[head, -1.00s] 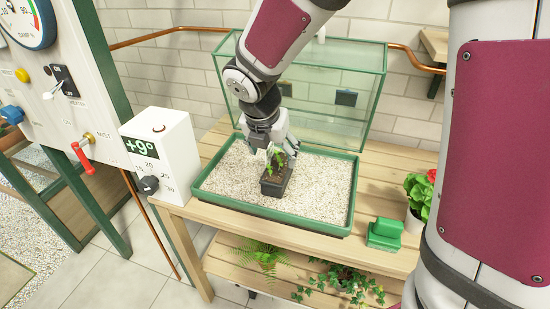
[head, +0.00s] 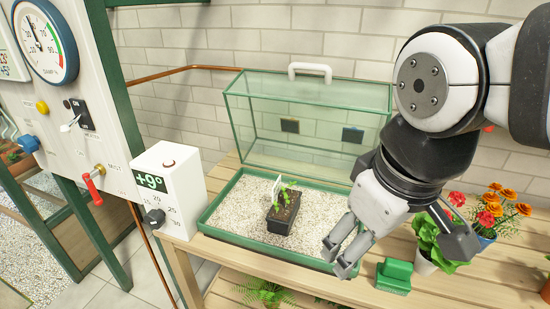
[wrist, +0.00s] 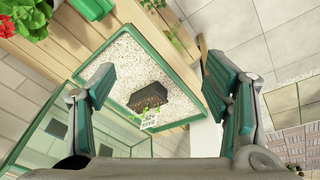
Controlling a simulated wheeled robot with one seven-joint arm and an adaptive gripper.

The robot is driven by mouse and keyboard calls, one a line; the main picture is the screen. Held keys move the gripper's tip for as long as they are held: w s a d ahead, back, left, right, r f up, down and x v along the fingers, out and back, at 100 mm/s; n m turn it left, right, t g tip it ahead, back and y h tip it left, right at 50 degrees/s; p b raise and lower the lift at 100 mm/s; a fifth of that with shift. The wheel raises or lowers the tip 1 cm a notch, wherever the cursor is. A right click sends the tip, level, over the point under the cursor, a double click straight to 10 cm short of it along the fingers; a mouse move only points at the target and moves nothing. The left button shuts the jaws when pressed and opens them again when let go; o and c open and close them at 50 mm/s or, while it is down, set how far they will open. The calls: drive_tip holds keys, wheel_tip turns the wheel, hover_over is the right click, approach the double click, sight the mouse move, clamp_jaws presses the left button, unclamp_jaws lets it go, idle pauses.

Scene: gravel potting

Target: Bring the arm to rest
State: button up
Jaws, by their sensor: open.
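My gripper (head: 345,254) is open and empty in the head view, raised in front of the right side of the gravel tray. In the wrist view my gripper (wrist: 160,95) shows its two fingers spread wide, with nothing between them but the view of the tray below. A small black pot (head: 283,212) with green seedlings and a white label stands on the pale gravel in the green tray (head: 212,208). The pot also shows in the wrist view (wrist: 148,97), apart from the fingers.
A clear green-framed cover (head: 240,125) with a white handle stands behind the tray. A white box (head: 172,190) reading +9° stands left. A green block (head: 394,276) and potted flowers (head: 428,235) are at right on the wooden bench. A control panel (head: 75,100) stands far left.

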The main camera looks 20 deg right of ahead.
drive_tip(key=s+m, duration=0.3)
drive_tip(key=shift+a+f, duration=0.15)
drive_tip(key=shift+a, duration=0.25)
wheel_tip(320, 180, up, 7)
drive_tip(key=t+p, duration=0.1)
drive_tip(key=p, duration=0.4)
drive_tip(key=shift+w+f, duration=0.1)
drive_tip(key=shift+d, duration=0.1)
